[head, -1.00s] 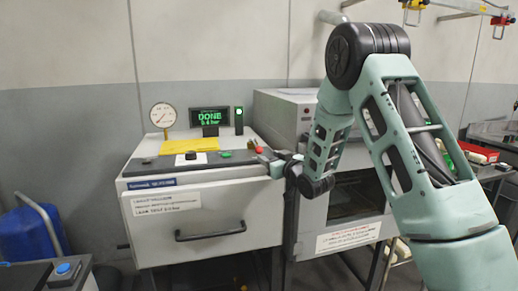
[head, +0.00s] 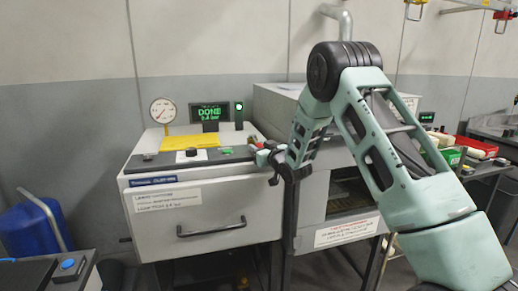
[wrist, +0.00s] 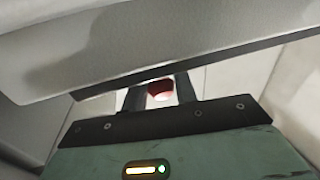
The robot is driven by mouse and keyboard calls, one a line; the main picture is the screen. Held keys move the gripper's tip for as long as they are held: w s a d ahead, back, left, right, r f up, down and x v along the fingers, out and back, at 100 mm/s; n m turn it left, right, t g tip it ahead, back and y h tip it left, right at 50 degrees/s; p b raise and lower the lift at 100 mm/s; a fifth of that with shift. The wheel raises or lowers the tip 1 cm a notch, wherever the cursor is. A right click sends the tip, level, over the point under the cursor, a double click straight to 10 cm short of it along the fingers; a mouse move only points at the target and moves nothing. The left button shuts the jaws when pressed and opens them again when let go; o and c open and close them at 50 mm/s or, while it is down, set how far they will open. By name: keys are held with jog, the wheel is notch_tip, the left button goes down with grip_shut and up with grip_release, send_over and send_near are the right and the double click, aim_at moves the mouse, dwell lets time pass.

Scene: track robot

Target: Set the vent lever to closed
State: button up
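The vent machine (head: 210,235) is a light grey cabinet with a sloping dark strip on top. My gripper (head: 266,152) is at the right end of that strip, where a small red part shows beside it; fine detail there is too small to make out. In the wrist view, my gripper's two dark fingers (wrist: 161,92) stand apart, and a rounded red knob (wrist: 160,90), probably the lever's, fills the gap between them. I cannot tell whether the fingers press on it. The rest of the lever and its set position are hidden.
A round gauge (head: 163,111), a display (head: 210,114) reading DONE and a yellow sheet (head: 190,142) are on the machine. A grey oven-like unit (head: 335,190) stands close on the right. A pale grey surface (wrist: 180,45) passes close above the fingers.

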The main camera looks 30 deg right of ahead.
aim_at(256, 141)
jog(key=shift+r, duration=0.15)
grip_shut()
notch_tip(256, 141, up, 2)
jog(key=g+p, duration=0.1)
jog(key=p, duration=0.3)
jog(key=shift+r+g, duration=0.15)
jog(key=shift+g, duration=0.25)
jog(key=r+g+p, duration=0.1)
jog(key=p, duration=0.2)
jog(key=shift+r+m+g+p, duration=0.4)
jog(key=r+g+p, duration=0.1)
jog(key=p, duration=0.1)
jog(key=g+p, duration=0.1)
jog(key=p, duration=0.1)
jog(key=shift+w+d+r+m+y, duration=0.2)
jog(key=shift+w+r+m+y, duration=0.1)
jog(key=shift+w+r, duration=0.1)
jog(key=shift+w+r+p, duration=0.35)
jog(key=shift+r+p, duration=0.05)
jog(key=shift+p, duration=0.3)
jog(key=shift+w+d+r+p, duration=0.2)
jog(key=shift+w+r+p, duration=0.05)
jog(key=shift+w+r, duration=0.3)
jog(key=shift+w+d+r+p, duration=0.15)
jog(key=shift+w+r+p, duration=0.1)
jog(key=shift+w+r, duration=0.4)
